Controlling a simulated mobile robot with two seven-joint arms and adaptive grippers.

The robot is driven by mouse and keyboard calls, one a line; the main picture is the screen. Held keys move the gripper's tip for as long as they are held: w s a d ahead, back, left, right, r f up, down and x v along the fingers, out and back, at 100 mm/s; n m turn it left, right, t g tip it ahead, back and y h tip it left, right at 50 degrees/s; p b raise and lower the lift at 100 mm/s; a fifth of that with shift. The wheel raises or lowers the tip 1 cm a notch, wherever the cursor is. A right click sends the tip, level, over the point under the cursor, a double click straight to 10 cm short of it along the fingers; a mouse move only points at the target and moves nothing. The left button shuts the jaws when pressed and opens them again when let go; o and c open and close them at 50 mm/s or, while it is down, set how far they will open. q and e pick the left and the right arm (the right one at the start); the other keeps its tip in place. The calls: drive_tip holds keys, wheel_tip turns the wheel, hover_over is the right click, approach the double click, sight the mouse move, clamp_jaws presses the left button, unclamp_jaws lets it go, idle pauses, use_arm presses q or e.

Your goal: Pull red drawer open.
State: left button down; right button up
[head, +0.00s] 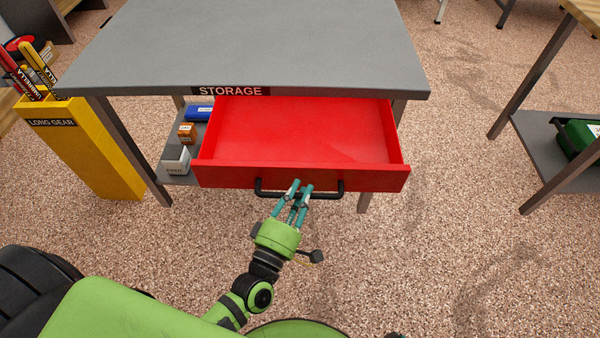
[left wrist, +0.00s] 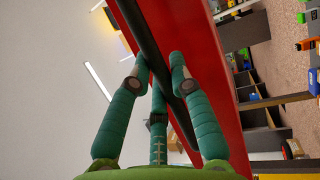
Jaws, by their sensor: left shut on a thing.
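The red drawer (head: 300,135) sticks out from under the grey table top, open and empty inside. Its black bar handle (head: 262,191) runs across the red front panel. My left gripper (head: 298,187) is at the middle of the handle, shut on it. In the left wrist view the teal fingers of my left gripper (left wrist: 162,62) are around the black handle (left wrist: 134,22), with the red drawer front (left wrist: 190,30) beside it.
The grey table (head: 250,45) carries a STORAGE label at its front edge. A lower shelf holds small boxes (head: 177,160). A yellow LONG GEAR bin (head: 90,150) stands at left. Another table (head: 560,150) stands at right. The speckled floor between is clear.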

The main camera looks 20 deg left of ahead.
use_arm(q)
drive_tip(key=shift+s, duration=0.3)
drive_tip(key=c, duration=1.1)
unclamp_jaws()
drive_tip(key=shift+s, duration=0.1)
drive_tip(key=v, duration=1.1)
drive_tip(key=shift+s, duration=0.4)
drive_tip(key=shift+f, duration=0.1)
